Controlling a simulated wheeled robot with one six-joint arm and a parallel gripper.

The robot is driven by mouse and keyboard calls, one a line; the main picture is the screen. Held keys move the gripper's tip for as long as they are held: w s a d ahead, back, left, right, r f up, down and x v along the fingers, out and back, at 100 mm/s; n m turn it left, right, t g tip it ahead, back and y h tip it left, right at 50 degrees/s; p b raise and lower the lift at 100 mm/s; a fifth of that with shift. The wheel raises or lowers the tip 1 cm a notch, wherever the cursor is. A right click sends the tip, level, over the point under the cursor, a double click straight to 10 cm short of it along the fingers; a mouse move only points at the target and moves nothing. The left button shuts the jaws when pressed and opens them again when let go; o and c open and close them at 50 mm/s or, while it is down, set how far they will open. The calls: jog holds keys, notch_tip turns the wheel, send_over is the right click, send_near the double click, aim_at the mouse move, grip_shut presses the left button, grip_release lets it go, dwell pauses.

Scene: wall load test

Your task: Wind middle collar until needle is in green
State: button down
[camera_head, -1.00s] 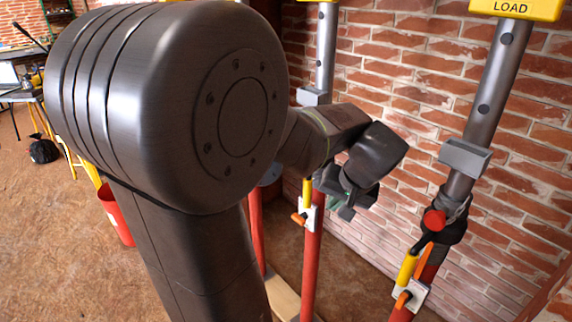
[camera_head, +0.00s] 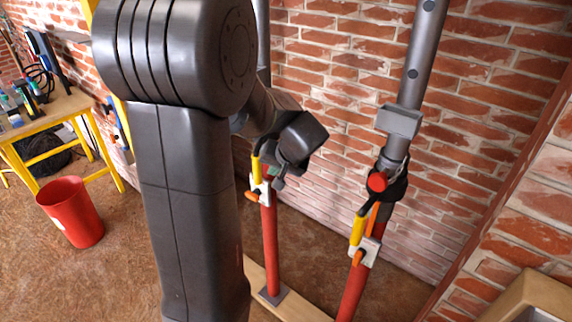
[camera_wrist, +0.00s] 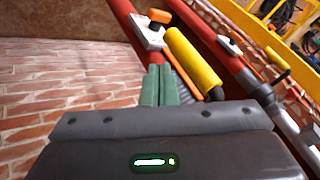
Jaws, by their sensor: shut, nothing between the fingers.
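The middle prop shows in the head view as a red tube (camera_head: 270,245) with a white plate (camera_head: 261,189) and an upright yellow handle (camera_head: 256,168). Its collar is hidden behind my arm and wrist. My gripper (camera_head: 279,183) is just right of the plate, small and dark there. In the wrist view my gripper's green fingers (camera_wrist: 159,72) are together and empty, pointing towards a red tube (camera_wrist: 143,42) beside a yellow handle (camera_wrist: 193,62). I cannot tell whether they touch anything. No gauge needle or green zone is visible.
A brick wall stands behind. A red bucket (camera_head: 71,212) and a yellow-legged bench (camera_head: 60,106) are at left. A wooden box edge (camera_head: 530,298) is at lower right.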

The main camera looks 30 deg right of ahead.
jog(key=shift+w+a, duration=0.6)
jog(key=shift+a, duration=0.05)
jog(key=shift+a, duration=0.1)
jog(key=shift+w+a+m+h+p, duration=0.15)
jog(key=shift+a+m+h+p, duration=0.15)
jog(key=shift+m+p, duration=0.1)
